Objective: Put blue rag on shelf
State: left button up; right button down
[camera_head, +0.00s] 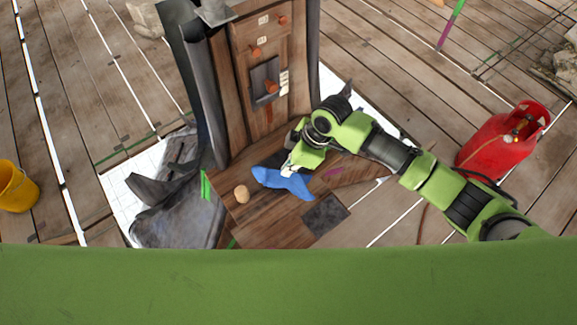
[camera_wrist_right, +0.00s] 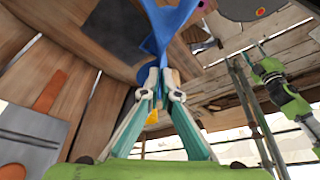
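The blue rag (camera_head: 289,185) hangs from my right gripper (camera_head: 289,170) in the head view, over a brown wooden board. In the right wrist view the rag (camera_wrist_right: 163,32) runs up from between the fingertips of my right gripper (camera_wrist_right: 160,88), which are close together on it. Whether the rag's lower part touches the board is hard to tell. The wooden board (camera_head: 262,222) juts out at the foot of a tall wooden panel (camera_head: 228,100); I cannot tell which surface is the shelf.
A round tan object (camera_head: 241,194) and a dark square patch (camera_head: 325,214) are on the board. Grey crumpled sheeting (camera_head: 180,205) lies to its left.

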dwell(0.4)
jog(key=d+f+b, duration=0.3)
jog(key=f+b, duration=0.2)
jog(key=f, duration=0.4)
jog(key=s+d+f+b, duration=0.1)
jog(key=d+f+b, duration=0.2)
jog(key=f+b, duration=0.3)
jog(key=s+d+f+b, duration=0.1)
jog(key=d+f+b, duration=0.3)
jog(key=f, duration=0.8)
jog(key=shift+f+b, duration=0.4)
jog(key=shift+b, duration=0.55)
jog(key=shift+d, duration=0.1)
